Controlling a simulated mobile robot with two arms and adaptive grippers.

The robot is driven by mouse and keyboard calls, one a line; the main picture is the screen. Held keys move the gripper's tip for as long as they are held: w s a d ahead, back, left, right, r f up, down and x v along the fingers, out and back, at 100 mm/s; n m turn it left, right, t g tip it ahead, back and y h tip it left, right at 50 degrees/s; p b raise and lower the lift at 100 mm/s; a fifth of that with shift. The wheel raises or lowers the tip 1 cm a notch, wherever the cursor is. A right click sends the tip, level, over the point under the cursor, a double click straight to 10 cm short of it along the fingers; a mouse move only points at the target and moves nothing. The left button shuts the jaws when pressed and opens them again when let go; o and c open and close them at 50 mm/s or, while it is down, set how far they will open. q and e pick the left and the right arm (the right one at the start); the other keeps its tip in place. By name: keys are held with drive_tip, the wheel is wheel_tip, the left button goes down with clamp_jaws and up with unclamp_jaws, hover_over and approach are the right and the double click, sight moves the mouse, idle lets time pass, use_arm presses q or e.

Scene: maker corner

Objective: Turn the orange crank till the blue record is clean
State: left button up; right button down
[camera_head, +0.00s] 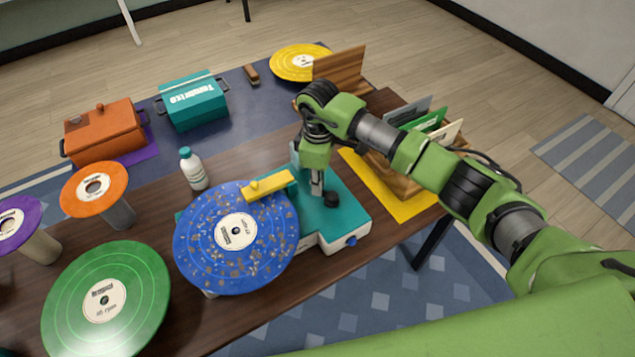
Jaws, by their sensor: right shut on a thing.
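The blue record (215,262) lies flat on the teal and white cleaning machine (347,226), with many brown specks across its face. A yellow bar (268,184) reaches over the record's far edge. My right gripper (322,192) points down over the teal top, right of the record. It is shut at the place of the crank; no orange part of the crank shows, as the gripper hides it. My left gripper is not in view.
A white bottle (194,171) stands behind the record. Green (130,290), orange (88,200) and purple (12,237) records are at left. A wooden record crate (400,178) stands close to my right arm. An orange box (104,133) and teal box (192,103) stand at the back.

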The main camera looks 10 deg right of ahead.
drive_tip(key=shift+w+r, duration=0.1)
drive_tip(key=shift+w, duration=0.05)
idle(0.3)
drive_tip(key=c, duration=2)
unclamp_jaws()
wheel_tip(320, 180, up, 12)
drive_tip(key=shift+f, duration=0.1)
